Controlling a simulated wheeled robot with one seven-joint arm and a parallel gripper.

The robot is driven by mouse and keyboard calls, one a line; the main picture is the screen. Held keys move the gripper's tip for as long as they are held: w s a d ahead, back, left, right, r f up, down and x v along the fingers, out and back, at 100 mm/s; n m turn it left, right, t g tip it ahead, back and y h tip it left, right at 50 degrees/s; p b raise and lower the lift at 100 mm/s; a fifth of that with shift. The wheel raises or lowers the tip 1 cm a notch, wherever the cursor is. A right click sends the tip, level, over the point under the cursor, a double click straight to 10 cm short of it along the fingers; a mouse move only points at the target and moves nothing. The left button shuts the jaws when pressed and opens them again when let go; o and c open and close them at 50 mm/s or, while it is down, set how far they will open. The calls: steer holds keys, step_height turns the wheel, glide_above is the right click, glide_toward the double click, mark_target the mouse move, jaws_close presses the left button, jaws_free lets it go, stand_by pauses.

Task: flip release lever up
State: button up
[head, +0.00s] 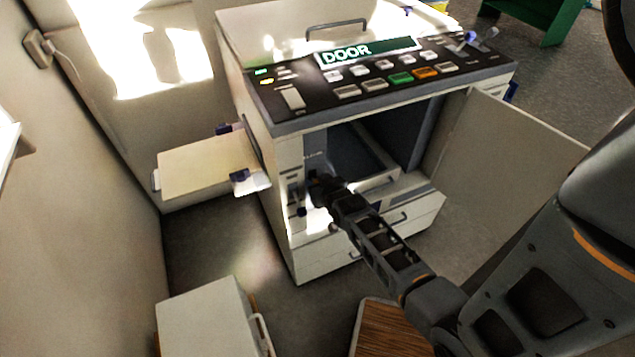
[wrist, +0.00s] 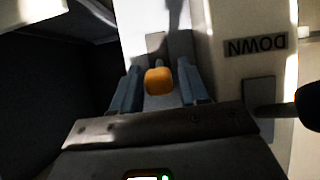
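The copier's door (head: 500,165) stands open, and my gripper (head: 318,188) reaches inside, at the left of the opening. In the wrist view my gripper (wrist: 158,85) has its two blue-grey fingers apart. An orange knob (wrist: 158,81) sits between them, with a small gap showing on each side. It looks like the tip of a lever, but its stem is mostly hidden. To its right is an upside-down DOWN label (wrist: 256,46). A dark knob on a stem (wrist: 308,103) shows at the right edge. I cannot tell for certain which is the release lever.
The copier's button panel (head: 370,80) is above the opening. A side tray (head: 205,165) sticks out at left. A pale cabinet (head: 210,318) and a wooden surface (head: 385,325) stand in front. The opening around my gripper is tight.

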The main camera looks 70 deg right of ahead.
steer(key=shift+o, duration=0.6)
steer(key=shift+s, duration=0.1)
steer(key=v, duration=0.7)
steer(key=shift+a+r, duration=0.25)
steer(key=shift+s, duration=0.1)
